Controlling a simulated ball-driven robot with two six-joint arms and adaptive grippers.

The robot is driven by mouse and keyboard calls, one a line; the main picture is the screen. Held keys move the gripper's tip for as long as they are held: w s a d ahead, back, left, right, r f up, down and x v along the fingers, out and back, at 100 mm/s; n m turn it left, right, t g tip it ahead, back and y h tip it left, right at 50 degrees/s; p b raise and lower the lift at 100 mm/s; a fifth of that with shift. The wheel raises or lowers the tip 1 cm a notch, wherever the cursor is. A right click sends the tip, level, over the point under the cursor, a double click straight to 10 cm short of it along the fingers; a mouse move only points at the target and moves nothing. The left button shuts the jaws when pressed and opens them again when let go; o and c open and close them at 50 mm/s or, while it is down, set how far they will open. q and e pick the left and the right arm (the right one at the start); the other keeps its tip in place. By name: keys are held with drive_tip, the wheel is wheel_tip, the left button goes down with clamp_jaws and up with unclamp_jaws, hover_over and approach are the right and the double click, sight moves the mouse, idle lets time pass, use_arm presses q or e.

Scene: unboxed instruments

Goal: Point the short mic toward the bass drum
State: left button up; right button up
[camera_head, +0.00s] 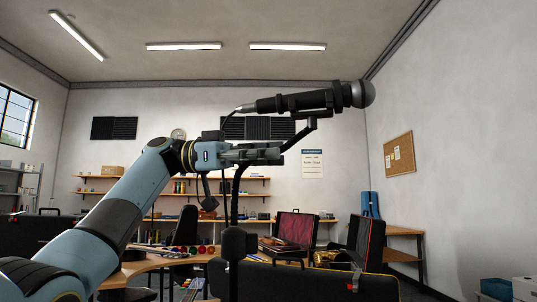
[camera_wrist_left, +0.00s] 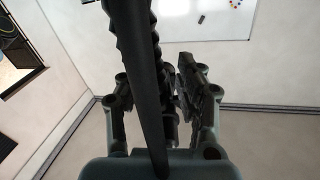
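A black microphone (camera_head: 310,98) with a grey ball head sits in a clip on a dark stand. It lies nearly level, its head pointing right in the head view. The stand's bent arm (camera_head: 296,136) curves down from the clip past my left gripper (camera_head: 262,153). The gripper's fingers are beside or around that arm, below the mic. In the left wrist view, a dark bar (camera_wrist_left: 143,75) runs up between the fingers of my left gripper (camera_wrist_left: 158,85). Whether they clamp anything is unclear. I make out no bass drum. My right gripper is out of view.
Open instrument cases (camera_head: 294,229) stand low at the centre right, one with red lining. A dark case edge (camera_head: 300,284) crosses the foreground. A wooden desk (camera_head: 150,263) is at the lower left. The air right of the mic head is clear.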

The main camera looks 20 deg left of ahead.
use_arm(q)
drive_tip(key=a, duration=1.2)
drive_tip(key=shift+s, duration=0.35)
